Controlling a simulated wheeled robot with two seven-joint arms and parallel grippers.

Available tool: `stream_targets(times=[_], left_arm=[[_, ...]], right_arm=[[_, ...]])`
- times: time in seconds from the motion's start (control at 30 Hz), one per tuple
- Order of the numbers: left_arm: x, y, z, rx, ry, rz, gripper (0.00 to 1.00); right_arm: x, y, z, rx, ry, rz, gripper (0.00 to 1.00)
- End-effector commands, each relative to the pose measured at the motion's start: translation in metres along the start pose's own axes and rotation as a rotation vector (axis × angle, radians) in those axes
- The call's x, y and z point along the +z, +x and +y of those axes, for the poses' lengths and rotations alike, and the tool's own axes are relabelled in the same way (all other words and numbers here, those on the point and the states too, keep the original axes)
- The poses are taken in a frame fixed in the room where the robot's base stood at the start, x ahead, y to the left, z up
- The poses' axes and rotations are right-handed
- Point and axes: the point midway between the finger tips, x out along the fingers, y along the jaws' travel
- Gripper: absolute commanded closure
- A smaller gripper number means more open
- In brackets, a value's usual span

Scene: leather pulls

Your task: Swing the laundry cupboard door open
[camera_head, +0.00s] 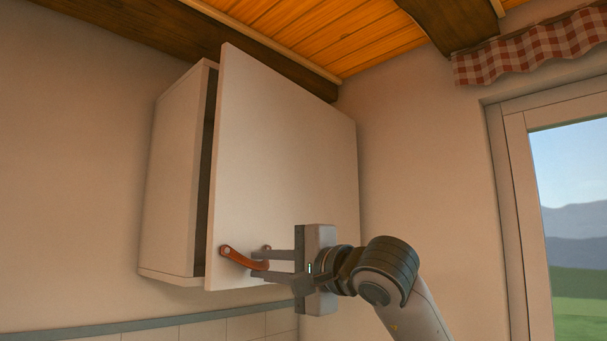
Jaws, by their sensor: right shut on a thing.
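The laundry cupboard (172,180) is a pale box high on the wall. Its door (285,160) stands slightly ajar, with a dark gap along its left edge; the hinge side looks to be on the right. An orange-brown leather pull (236,257) is fixed near the door's lower left corner. My right gripper (262,267) reaches in from the right and is shut on the leather pull, its fingers covering the pull's right part. My left gripper is out of view. The cupboard's inside is hidden behind the door.
A window (570,210) with a pale frame is at the right, under a red checked valance (535,48). Dark beams (440,22) cross the wooden ceiling just above the cupboard. A tiled strip (200,331) runs below. The wall left of the cupboard is bare.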

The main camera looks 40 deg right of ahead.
Motion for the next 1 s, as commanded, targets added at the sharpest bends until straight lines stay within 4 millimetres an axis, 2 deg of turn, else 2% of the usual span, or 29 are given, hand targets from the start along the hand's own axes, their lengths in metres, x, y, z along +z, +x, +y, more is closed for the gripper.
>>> stream_targets(times=[0.03, 0.43, 1.0], left_arm=[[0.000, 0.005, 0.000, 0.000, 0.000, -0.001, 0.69], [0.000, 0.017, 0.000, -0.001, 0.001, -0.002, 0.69], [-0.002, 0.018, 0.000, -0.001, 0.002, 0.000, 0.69]], right_arm=[[-0.006, -0.008, -0.006, -0.025, 0.005, 0.012, 0.99], [-0.012, -0.036, 0.000, -0.023, 0.007, 0.013, 0.96], [-0.013, -0.042, 0.001, -0.022, 0.007, 0.012, 0.96]])
